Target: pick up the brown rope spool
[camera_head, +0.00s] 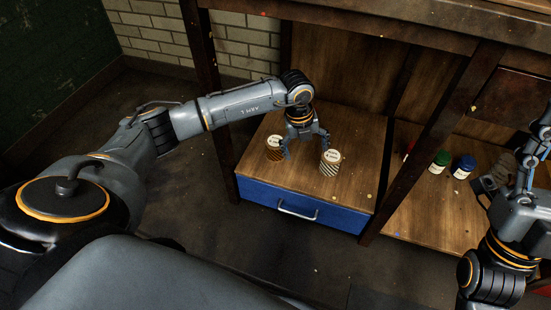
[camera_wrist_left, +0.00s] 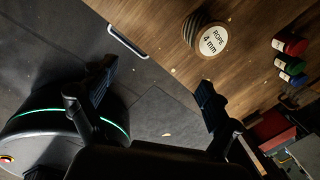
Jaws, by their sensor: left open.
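The brown rope spool (camera_head: 274,148) stands upright on the wooden top of the blue drawer unit, with a pale round label on top. My left gripper (camera_head: 306,147) is open and empty, pointing down between this spool and a striped black-and-white spool (camera_head: 329,164). Its left finger is close to the brown spool's right side; I cannot tell if they touch. In the left wrist view, a spool labelled "ROPE 4 mm" (camera_wrist_left: 213,40), apparently the striped one, lies beyond the open fingers (camera_wrist_left: 156,78). My right gripper (camera_head: 508,172) is partly visible at the right edge.
A dark wooden post (camera_head: 435,125) separates the drawer top from a shelf with a red bottle (camera_head: 408,149), a green bottle (camera_head: 439,162) and a blue bottle (camera_head: 463,166). The blue drawer front (camera_head: 270,204) is shut. The drawer top's front is clear.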

